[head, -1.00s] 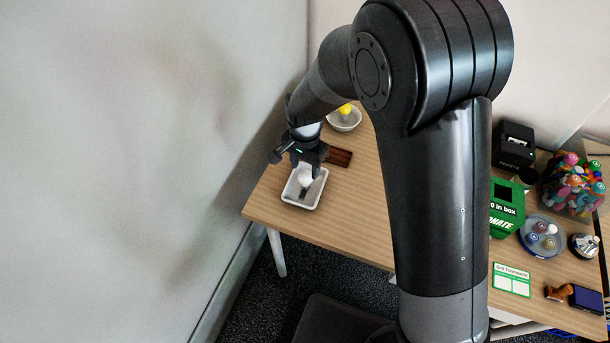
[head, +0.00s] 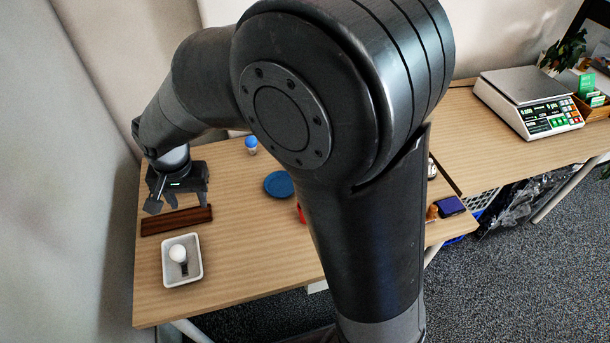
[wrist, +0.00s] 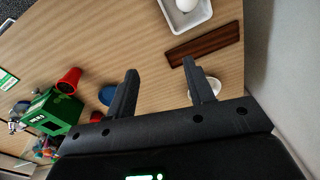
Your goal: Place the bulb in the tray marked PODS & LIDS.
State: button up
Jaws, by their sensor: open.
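The bulb (head: 178,254), with a round white globe and a darker end, lies in a small white rectangular tray (head: 198,267) near the table's left front corner. The bulb (wrist: 186,4) and tray (wrist: 205,14) also show at the top edge of the wrist view, partly cut off. I cannot read any marking on the tray. My gripper (head: 179,203) is behind the tray, beyond a dark wooden strip, apart from the bulb. In the wrist view my gripper (wrist: 160,68) has its fingers wide apart with nothing between them.
The dark wooden strip (head: 177,221) lies behind the tray. A white bowl (wrist: 214,84) is partly hidden by a finger. A blue disc (head: 279,184), a red cup (wrist: 69,80) and a green box (wrist: 52,111) are elsewhere on the table. A wall closes the left side.

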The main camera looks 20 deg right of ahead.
jog(key=s+d+r+t, duration=0.1)
jog(key=s+d+r, duration=0.1)
jog(key=d+r, duration=0.65)
jog(key=s+d+r+n+t, duration=0.1)
jog(key=s+d+r, duration=0.1)
jog(key=s+d, duration=0.4)
jog(key=s+d+r+n+t, duration=0.1)
jog(key=s+d+r+t, duration=0.1)
jog(key=s+d, duration=0.4)
jog(key=d+r, duration=0.1)
jog(key=d, duration=0.4)
jog(key=shift+s+d+r+t+h, duration=0.2)
jog(key=shift+d+r+t+h, duration=0.1)
jog(key=shift+d+h, duration=0.1)
